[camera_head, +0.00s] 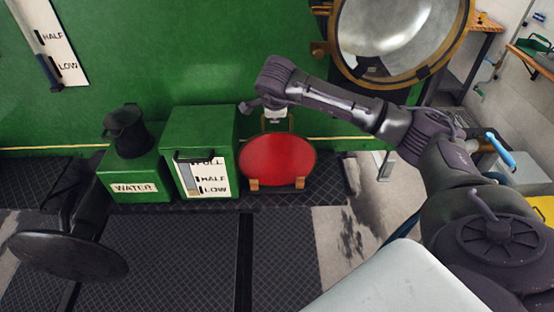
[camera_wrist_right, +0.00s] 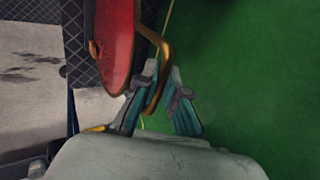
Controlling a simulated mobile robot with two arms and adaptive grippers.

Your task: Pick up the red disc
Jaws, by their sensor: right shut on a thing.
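The red disc (camera_head: 278,160) stands upright against the green tram front, with its lower edge at two small wooden blocks (camera_head: 253,184). It shows edge-on in the right wrist view (camera_wrist_right: 115,45), with a curved brass handle (camera_wrist_right: 161,50) at its edge. My right gripper (camera_head: 276,116) is at the top of the disc in the head view. In the right wrist view, its fingers (camera_wrist_right: 161,106) are on either side of the brass handle and shut on it. The exact finger contact is partly hidden.
A green box with a level scale (camera_head: 202,130) stands close left of the disc. Beyond it is a green WATER box (camera_head: 135,185) with a black can (camera_head: 127,132). A large brass-rimmed lamp (camera_head: 400,35) is above my right arm. Floor is clear in front.

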